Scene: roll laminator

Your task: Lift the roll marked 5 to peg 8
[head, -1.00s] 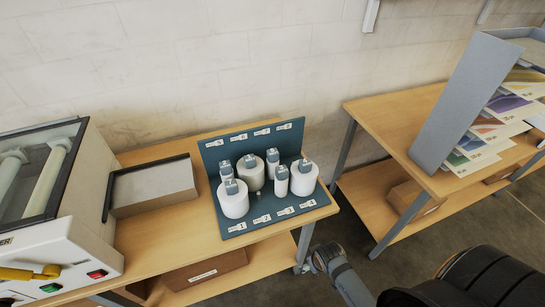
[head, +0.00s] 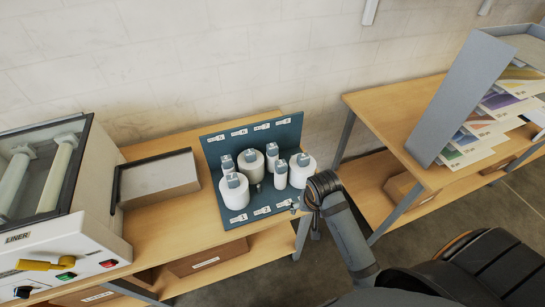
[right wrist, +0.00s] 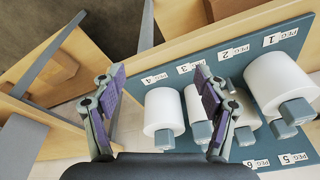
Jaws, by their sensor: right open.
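The blue-green roll stand (head: 212,155) holds several white rolls with grey caps, some wide and some narrow. The cap marks are too small to read, so I cannot tell which roll is marked 5. Plates along the stand's back panel and front edge carry peg numbers; the plate at the right end of the back panel (head: 282,122) is peg 8's by its order. The right gripper (head: 299,204) is at the stand's front right corner, open and empty. In the right wrist view its spread fingers (right wrist: 162,105) have a wide roll (right wrist: 164,112) beyond them. The left gripper is not in view.
A laminator (head: 60,190) and a grey tray (head: 157,178) are left of the stand on the wooden bench (head: 180,235). A second bench (head: 385,110) with a grey sheet rack (head: 470,90) stands right, across a gap. A bare peg (head: 259,187) shows among the front rolls.

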